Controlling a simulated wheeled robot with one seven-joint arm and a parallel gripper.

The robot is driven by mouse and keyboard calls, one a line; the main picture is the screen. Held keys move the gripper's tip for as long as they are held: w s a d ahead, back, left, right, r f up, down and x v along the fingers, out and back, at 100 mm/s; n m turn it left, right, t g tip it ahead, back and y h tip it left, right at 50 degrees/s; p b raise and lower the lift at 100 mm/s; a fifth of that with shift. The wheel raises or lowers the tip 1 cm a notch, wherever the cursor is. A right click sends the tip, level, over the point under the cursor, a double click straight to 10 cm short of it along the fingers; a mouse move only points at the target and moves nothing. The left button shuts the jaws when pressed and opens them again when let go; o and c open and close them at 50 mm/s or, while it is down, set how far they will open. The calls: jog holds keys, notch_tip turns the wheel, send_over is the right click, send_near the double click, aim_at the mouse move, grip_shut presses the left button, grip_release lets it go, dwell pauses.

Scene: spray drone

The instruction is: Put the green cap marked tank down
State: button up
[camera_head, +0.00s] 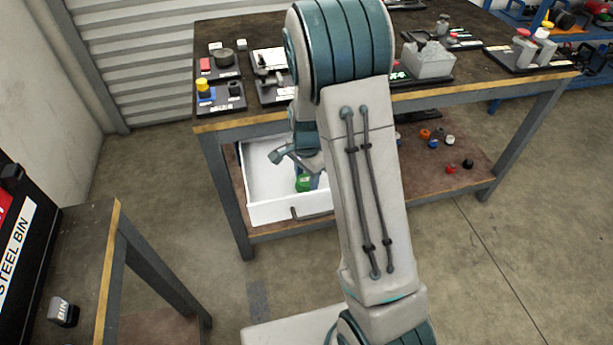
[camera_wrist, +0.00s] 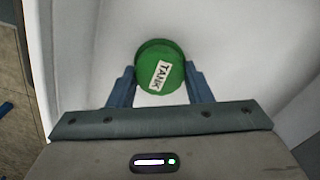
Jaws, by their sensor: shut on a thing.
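The green cap (camera_wrist: 150,58) has a white label reading TANK and sits between the two fingers of my gripper (camera_wrist: 160,80) in the wrist view. My gripper is shut on it. In the head view the green cap (camera_head: 304,183) shows inside a white open drawer or bin (camera_head: 288,211) below the tabletop, partly hidden by my arm. White surface surrounds the cap in the wrist view. I cannot tell whether the cap touches the bin's floor.
The workbench (camera_head: 225,121) overhangs the bin and carries several trays of parts. Several small coloured caps (camera_head: 433,143) lie on its lower shelf at right. Open floor lies in front.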

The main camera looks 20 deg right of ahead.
aim_at(307, 179)
jog(key=o, duration=1)
jog(key=shift+f, duration=0.1)
notch_tip(307, 179, up, 12)
jog(key=p, duration=0.3)
jog(key=s+r+n+t, duration=0.1)
jog(key=s+r+n, duration=0.3)
jog(key=s, duration=0.6)
jog(key=s+r+n, duration=0.4)
jog(key=s+n, duration=0.4)
jog(key=s, duration=0.2)
jog(key=shift+s+r+n+t, duration=0.2)
jog(key=shift+s+n+t, duration=0.2)
jog(key=shift+d, duration=0.1)
